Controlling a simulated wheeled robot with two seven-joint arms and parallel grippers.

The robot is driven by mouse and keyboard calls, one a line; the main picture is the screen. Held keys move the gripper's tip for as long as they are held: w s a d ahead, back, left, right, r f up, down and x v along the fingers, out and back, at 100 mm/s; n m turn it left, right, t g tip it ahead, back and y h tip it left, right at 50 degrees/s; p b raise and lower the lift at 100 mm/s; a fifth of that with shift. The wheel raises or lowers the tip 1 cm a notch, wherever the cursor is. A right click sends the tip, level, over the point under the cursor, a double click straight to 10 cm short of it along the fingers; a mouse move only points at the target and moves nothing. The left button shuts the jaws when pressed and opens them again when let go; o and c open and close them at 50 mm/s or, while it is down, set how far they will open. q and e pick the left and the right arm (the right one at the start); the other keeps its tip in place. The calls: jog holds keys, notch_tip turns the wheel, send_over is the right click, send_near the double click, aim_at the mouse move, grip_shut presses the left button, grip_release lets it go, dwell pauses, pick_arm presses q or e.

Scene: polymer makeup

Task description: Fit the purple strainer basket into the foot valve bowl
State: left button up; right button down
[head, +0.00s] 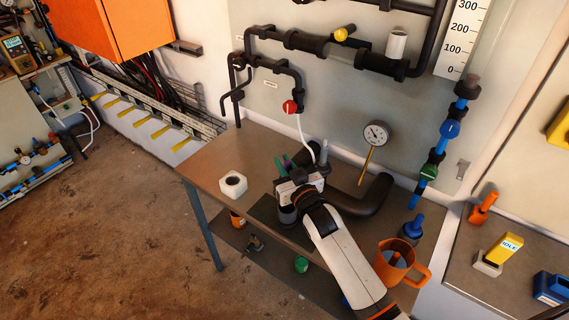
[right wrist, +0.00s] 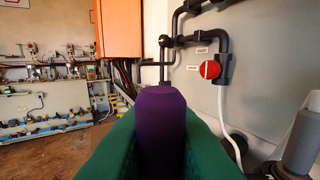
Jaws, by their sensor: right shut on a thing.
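The purple strainer basket (right wrist: 160,118) stands upright between the two green fingers of my right gripper (right wrist: 160,150) in the right wrist view. The fingers press on both its sides, and its lower part is hidden. In the head view my right gripper (head: 281,166) is over the bench, with the basket not clearly visible there. A white block with a round dark opening (head: 233,190) stands on the bench left of the gripper, apart from it. It may be the foot valve bowl; I cannot tell for sure. My left gripper is not in view.
The brown bench (head: 215,160) is clear behind the white block. A thick black pipe (head: 365,200), a pressure gauge (head: 376,134) and a red-handled valve (head: 290,106) are near the wall. An orange mug (head: 394,262) and a blue fitting (head: 412,229) stand at the right.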

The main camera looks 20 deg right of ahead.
jog(key=shift+f+b, duration=0.55)
jog(key=shift+f, duration=0.05)
notch_tip(320, 180, down, 3)
jog(key=shift+f+b, duration=0.15)
jog(key=shift+b, duration=1.05)
jog(key=shift+f+b, duration=0.45)
jog(key=shift+f, duration=0.2)
jog(key=shift+p, duration=0.5)
jog(key=shift+f+b, duration=2.15)
jog(key=shift+f, duration=0.75)
jog(key=c, duration=1.3)
grip_release()
